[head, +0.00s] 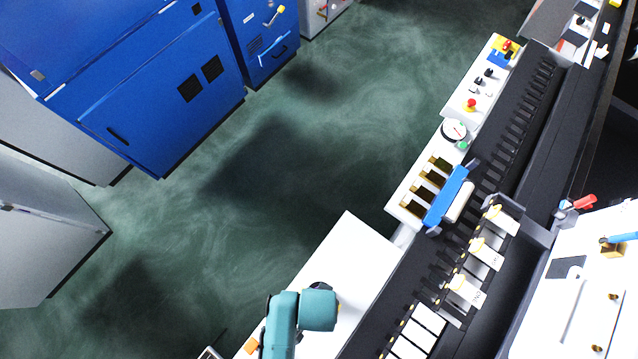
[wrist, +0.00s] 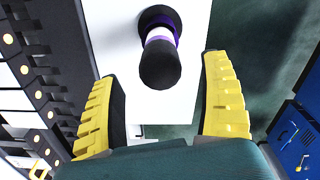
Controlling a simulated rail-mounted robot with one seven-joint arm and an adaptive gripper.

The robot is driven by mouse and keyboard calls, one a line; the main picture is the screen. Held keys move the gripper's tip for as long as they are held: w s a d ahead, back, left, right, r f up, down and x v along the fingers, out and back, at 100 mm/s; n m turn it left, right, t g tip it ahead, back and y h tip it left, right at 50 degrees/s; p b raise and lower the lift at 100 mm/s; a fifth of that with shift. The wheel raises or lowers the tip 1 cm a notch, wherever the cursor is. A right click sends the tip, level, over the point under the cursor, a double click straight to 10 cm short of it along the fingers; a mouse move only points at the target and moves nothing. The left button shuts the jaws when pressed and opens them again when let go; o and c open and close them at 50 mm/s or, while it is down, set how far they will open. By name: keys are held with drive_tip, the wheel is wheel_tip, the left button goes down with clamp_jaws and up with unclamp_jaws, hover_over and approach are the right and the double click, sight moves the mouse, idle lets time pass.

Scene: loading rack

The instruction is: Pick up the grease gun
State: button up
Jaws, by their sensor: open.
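A black, round-bodied object with purple and white bands (wrist: 160,55) stands on a white surface in the wrist view; it may be the grease gun, but I cannot tell for sure. My gripper (wrist: 160,75) is open, its yellow ribbed fingers apart on either side of the object. The object appears beyond the fingertips, with no visible contact. In the head view my teal arm covers the gripper and most of this spot.
The white tabletop (head: 347,250) lies under my arm. A dark slotted rack (head: 500,165) with white labelled cards (head: 487,255) runs along its right. A blue-handled holder (head: 447,197) stands further up. Blue cabinets (head: 150,110) are at upper left. Green floor between is clear.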

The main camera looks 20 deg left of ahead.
wheel_tip(320, 180, down, 8)
drive_tip(key=shift+w+f, duration=0.1)
drive_tip(key=shift+w, duration=0.05)
drive_tip(key=c, duration=1.3)
